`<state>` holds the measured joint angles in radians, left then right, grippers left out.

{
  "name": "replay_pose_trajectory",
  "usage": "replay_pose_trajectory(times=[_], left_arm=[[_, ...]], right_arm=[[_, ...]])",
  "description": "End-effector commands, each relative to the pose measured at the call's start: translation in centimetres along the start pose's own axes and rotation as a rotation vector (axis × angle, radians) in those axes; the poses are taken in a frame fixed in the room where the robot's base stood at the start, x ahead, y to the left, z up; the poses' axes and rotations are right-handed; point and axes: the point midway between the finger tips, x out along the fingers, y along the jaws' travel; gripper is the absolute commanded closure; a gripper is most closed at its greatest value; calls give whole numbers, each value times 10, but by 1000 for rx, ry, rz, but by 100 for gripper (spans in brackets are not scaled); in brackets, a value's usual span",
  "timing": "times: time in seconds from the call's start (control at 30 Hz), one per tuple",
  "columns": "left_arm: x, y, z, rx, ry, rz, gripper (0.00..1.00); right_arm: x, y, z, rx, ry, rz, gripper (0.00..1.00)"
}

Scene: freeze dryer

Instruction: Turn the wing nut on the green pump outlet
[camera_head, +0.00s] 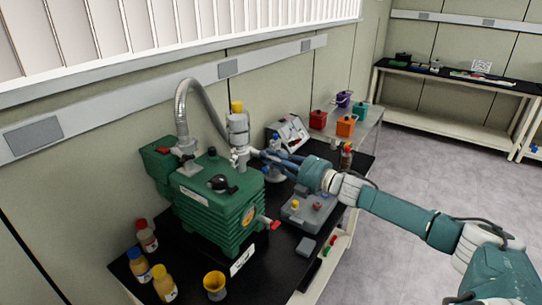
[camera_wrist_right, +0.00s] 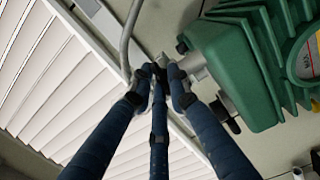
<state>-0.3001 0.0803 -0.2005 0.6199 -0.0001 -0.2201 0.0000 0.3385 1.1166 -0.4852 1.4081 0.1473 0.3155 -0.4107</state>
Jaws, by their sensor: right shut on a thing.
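The green pump (camera_head: 215,200) stands on the black bench, and its ribbed body also shows at the upper right in the wrist view (camera_wrist_right: 240,62). Its metal outlet (camera_head: 238,132) rises on top, with a yellow cap above. My right gripper (camera_head: 262,154) reaches in from the right at the lower end of this outlet. In the wrist view its blue fingers (camera_wrist_right: 160,76) close together on a small part at the outlet fitting. I take this part to be the wing nut; the fingertips mostly hide it. My left gripper is not in view.
A metal hose (camera_head: 182,110) arches behind the outlet. Several bottles and a yellow cup (camera_head: 214,284) stand at the bench's front left. A grey device (camera_head: 306,210) sits below my right forearm. The floor at right is clear.

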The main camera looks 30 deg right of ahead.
Motion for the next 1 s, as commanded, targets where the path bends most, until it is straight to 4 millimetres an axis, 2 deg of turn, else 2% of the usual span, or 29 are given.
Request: replay_pose_trajectory(times=[1.0], left_arm=[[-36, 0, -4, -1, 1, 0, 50]], right_arm=[[0, -10, -5, 970, 0, -14, 100]])
